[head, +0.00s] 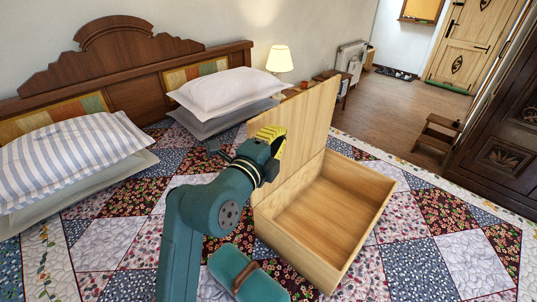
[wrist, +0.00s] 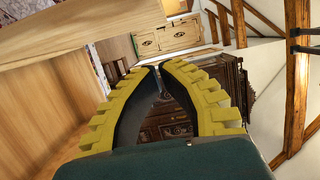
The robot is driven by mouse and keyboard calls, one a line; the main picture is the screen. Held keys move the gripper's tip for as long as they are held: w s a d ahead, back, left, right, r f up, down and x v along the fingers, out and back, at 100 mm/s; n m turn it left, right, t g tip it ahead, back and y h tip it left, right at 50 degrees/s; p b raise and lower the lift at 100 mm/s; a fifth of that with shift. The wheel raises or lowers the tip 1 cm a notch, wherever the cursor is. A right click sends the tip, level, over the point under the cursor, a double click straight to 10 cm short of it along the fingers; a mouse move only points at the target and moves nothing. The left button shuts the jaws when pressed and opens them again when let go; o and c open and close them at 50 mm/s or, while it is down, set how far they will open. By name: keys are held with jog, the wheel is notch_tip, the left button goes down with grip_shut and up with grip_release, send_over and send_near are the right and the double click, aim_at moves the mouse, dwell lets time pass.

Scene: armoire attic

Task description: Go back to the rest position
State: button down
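My gripper (head: 270,133) is in front of the raised lid (head: 305,125) of an open wooden box, above the bed. In the wrist view its two yellow ridged fingers (wrist: 157,67) come together at the tips, with nothing held between them. The box (head: 340,212) lies on the quilt, and its visible inside is empty. Its pale wood also shows at the left of the wrist view (wrist: 40,100). My teal arm reaches up from the bottom of the head view.
The patchwork bed (head: 430,255) carries striped (head: 75,150) and white pillows (head: 222,92) near its carved headboard (head: 120,65). A lit lamp (head: 280,60) stands behind. A dark armoire (head: 500,140) is at right. A teal shape with a brown strip (head: 240,280) is beside the box, unidentified.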

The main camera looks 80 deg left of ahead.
jog(key=b+v, duration=0.1)
jog(key=v, duration=0.4)
jog(key=shift+s+d, duration=0.25)
jog(key=shift+d, duration=0.1)
